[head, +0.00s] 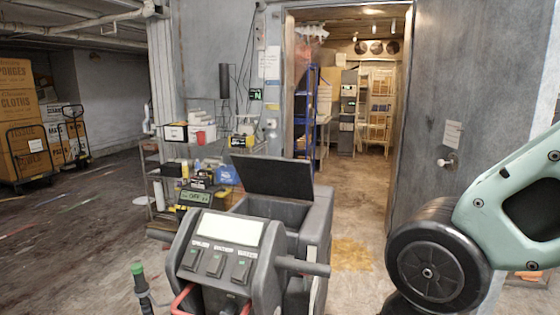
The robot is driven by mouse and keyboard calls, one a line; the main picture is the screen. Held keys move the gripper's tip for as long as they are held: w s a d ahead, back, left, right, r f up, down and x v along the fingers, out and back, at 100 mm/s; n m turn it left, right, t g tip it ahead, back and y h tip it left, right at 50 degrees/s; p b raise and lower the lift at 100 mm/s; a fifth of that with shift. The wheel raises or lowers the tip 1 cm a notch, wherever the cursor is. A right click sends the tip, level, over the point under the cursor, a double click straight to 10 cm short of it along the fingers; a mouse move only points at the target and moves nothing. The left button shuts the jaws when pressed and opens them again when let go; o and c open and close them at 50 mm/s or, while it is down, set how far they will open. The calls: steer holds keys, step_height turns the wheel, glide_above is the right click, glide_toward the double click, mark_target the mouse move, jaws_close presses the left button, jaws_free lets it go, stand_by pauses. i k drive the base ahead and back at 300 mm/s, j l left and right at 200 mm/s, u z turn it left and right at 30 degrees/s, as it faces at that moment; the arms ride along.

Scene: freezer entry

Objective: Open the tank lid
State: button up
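A grey floor-cleaning machine stands right in front of me, with its control panel (222,228) and handle facing me. Behind the panel is its boxy tank (317,225). The dark tank lid (272,177) shows as a flat panel standing up, tilted, above the tank, so it looks raised. A mint-green and black part at the right edge looks like my arm. My gripper is not in view, so nothing shows of what it holds or touches.
A cluttered shelf cart (160,185) stands behind the machine on the left. A doorway to a room with blue shelving (308,110) opens behind it, beside a grey door (440,110). Cartons (20,110) and a hand truck stand far left. The left floor (70,235) is largely clear.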

mark_target(267, 175)
steer(key=i+l+u, duration=0.15)
steer(key=l, duration=0.35)
steer(key=l+u, duration=0.15)
steer(key=l, duration=0.35)
steer(key=i+l+u, duration=0.15)
steer(key=l, duration=0.4)
steer(key=i+l+u, duration=0.1)
steer(key=i+l, duration=0.15)
steer(key=i+l+u, duration=0.1)
steer(key=i+l, duration=0.15)
steer(key=l, duration=0.15)
steer(key=i+l+u, duration=0.1)
steer(key=l, duration=0.25)
steer(key=i+l+u, duration=0.1)
steer(key=i+l, duration=0.2)
steer(key=i+l+u, duration=0.1)
steer(key=l, duration=0.4)
steer(key=i+l+u, duration=0.15)
steer(key=i+l, duration=0.5)
steer(key=i+l+u, duration=0.1)
steer(key=i+l, duration=0.55)
steer(key=l, duration=0.1)
